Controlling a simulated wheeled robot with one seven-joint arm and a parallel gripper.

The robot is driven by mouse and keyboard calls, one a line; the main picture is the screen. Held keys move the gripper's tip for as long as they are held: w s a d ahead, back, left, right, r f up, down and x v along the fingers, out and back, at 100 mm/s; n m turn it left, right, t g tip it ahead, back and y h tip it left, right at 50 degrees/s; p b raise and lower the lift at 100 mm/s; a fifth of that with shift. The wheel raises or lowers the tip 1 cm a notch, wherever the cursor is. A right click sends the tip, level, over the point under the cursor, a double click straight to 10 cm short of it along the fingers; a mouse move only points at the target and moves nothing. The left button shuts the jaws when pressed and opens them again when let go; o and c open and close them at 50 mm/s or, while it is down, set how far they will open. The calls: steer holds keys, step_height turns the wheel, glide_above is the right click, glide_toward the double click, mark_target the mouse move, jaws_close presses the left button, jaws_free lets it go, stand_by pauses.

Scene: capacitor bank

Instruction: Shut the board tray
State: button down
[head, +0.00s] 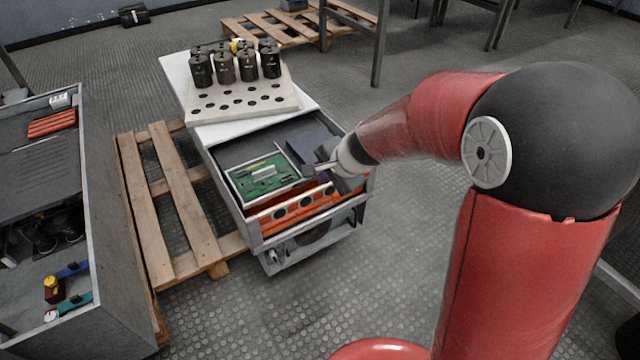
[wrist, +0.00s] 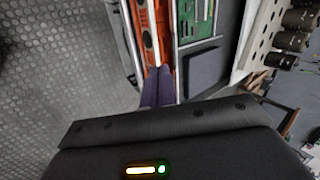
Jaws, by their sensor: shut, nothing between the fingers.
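The board tray (head: 316,223) looks like the grey drawer pulled out from under the white worktop. My gripper (head: 308,171) is shut and empty. It shows over the right part of the open drawer, right of the board; its fingertips also show in the wrist view (wrist: 158,72). Whether they touch anything is unclear.
A lower drawer (head: 312,256) is also partly out. A perforated plate (head: 240,108) with several dark capacitors (head: 224,68) sits on the worktop. A wooden pallet (head: 181,205) and a grey bench (head: 112,270) stand at left. The floor right of the drawer is clear.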

mark_target(303, 182)
steer(key=w+a+r+b+x, duration=0.1)
steer(key=x, duration=1.1)
steer(key=shift+w, duration=0.2)
steer(key=shift+a+r, duration=0.1)
steer(key=shift+r, duration=0.1)
